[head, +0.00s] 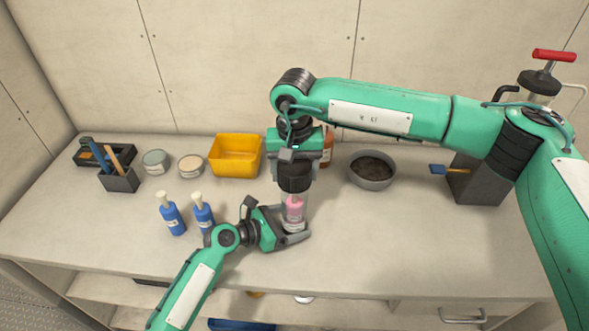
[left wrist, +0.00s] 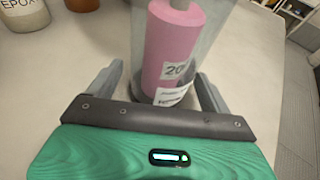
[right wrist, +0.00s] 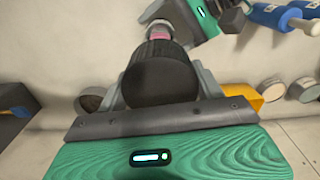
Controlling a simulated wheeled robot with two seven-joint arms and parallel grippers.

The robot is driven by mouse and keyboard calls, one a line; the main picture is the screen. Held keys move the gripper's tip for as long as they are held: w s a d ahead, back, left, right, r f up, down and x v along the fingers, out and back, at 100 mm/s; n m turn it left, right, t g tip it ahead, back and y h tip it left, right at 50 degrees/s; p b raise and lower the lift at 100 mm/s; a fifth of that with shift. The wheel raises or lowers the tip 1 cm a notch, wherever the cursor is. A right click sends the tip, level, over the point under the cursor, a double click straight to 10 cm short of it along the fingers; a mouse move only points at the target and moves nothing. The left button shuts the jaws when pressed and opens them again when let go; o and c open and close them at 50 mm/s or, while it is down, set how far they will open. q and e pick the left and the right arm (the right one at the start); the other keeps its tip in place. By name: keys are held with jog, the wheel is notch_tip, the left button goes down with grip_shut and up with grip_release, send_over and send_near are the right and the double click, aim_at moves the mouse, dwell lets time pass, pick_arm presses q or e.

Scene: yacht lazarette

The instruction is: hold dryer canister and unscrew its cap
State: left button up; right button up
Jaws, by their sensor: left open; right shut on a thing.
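The dryer canister (head: 294,208) stands upright on the bench, a clear cylinder with a pink insert and a white label. It also fills the middle of the left wrist view (left wrist: 172,50). Its black cap (head: 294,176) is on top, and it looks large and dark in the right wrist view (right wrist: 160,78). My right gripper (right wrist: 162,95) points down from above and is shut on the cap. My left gripper (left wrist: 165,90) is low at the canister's side, with its open fingers on either side of the canister. Whether the left fingers touch it cannot be told.
Two blue bottles (head: 172,216) stand left of the canister, close to my left arm. A yellow bin (head: 235,157), small tins (head: 190,166) and a brown bottle (head: 327,150) are behind. A grey bowl (head: 372,172) stands to the right. The front right of the bench is clear.

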pick_arm(q)
jog(key=v, duration=1.2)
jog(key=shift+r, duration=0.1)
